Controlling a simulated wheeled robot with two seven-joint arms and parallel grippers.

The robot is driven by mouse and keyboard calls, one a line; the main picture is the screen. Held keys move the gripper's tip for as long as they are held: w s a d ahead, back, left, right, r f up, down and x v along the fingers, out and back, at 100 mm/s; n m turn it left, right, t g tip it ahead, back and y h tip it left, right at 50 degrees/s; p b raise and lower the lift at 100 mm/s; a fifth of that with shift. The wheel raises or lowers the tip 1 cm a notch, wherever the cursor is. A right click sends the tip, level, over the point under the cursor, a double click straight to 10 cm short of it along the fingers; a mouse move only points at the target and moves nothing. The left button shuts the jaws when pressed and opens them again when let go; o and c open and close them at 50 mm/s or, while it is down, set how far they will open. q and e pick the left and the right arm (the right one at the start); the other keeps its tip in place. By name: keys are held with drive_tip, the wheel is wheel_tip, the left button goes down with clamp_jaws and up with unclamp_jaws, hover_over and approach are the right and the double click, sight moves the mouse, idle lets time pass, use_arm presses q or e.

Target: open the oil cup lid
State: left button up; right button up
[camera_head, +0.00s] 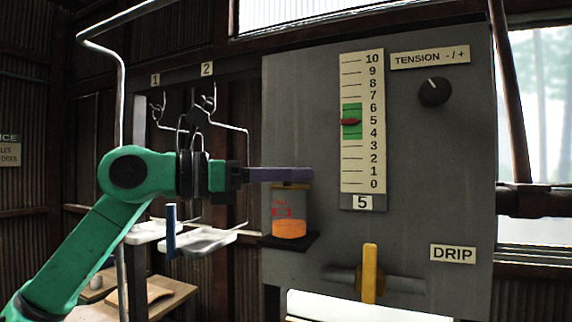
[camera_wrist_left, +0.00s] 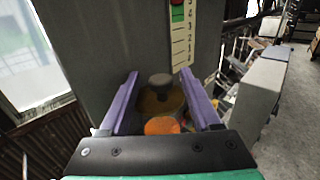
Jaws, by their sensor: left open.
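The oil cup (camera_head: 289,212) is a clear cup with orange oil in its lower part and red marks on its side. It stands on a dark bracket on the grey panel. Its brownish lid (camera_wrist_left: 150,103) with a dark round knob (camera_wrist_left: 160,79) shows in the left wrist view; the lid looks seated on the cup. My left gripper (camera_head: 304,174) is open, with its purple fingers level at the top of the cup. In the left wrist view the fingers stand on either side of the knob, with gaps. In the head view the fingers hide the knob. My right gripper is not in view.
The grey panel (camera_head: 310,130) rises close behind the cup. It carries a tension scale (camera_head: 350,160), a black knob (camera_head: 433,92) and a yellow drip lever (camera_head: 369,272). Wire hangers (camera_head: 245,150) hang from a rail at left, above white trays (camera_head: 205,240).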

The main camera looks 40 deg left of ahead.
use_arm(q)
drive_tip(key=shift+s, duration=0.2)
drive_tip(key=shift+c, duration=0.9)
drive_tip(key=shift+w, duration=0.2)
clamp_jaws()
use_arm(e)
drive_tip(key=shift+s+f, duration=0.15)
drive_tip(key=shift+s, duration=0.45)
